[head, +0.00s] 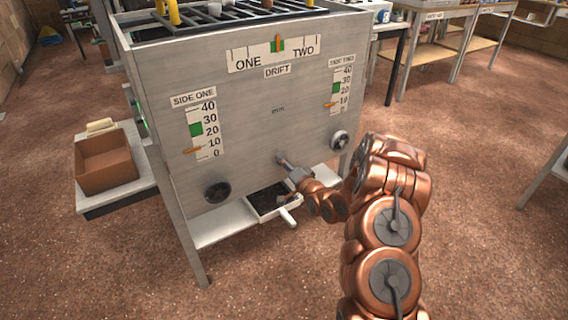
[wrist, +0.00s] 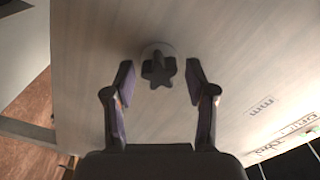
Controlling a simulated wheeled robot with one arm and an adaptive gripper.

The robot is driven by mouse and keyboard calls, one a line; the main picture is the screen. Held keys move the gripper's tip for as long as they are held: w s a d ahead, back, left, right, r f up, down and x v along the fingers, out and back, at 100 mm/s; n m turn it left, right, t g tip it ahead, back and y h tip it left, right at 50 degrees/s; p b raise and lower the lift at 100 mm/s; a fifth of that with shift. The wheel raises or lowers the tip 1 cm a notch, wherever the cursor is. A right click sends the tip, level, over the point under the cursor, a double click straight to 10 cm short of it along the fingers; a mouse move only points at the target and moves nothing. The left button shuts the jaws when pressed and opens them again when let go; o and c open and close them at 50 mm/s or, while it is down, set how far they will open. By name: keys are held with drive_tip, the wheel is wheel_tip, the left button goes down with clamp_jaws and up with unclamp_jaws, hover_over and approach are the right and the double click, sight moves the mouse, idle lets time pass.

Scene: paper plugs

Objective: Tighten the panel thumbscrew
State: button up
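The panel thumbscrew (wrist: 157,70) is a dark star-shaped knob on a pale round base, set on the grey panel (wrist: 215,35). In the wrist view it sits between and slightly beyond the fingertips of my gripper (wrist: 160,80). The fingers are spread, one on each side, with a gap to the knob on both sides. In the head view my gripper (head: 284,162) reaches to the lower middle of the panel (head: 265,105), and the thumbscrew itself is hard to make out there.
Dark round knobs sit at the panel's lower left (head: 217,190) and right (head: 340,140). A cardboard box (head: 105,160) stands on a side table at left. The floor at right is open.

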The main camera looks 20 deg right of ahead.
drive_tip(key=shift+s, duration=0.1)
idle(0.5)
drive_tip(key=shift+v, duration=1.9)
drive_tip(key=n+b, duration=0.9)
drive_tip(key=n, duration=0.3)
drive_tip(key=shift+d+b, duration=0.1)
drive_tip(key=shift+b, duration=0.3)
drive_tip(key=p+x, duration=0.1)
drive_tip(key=x, duration=0.3)
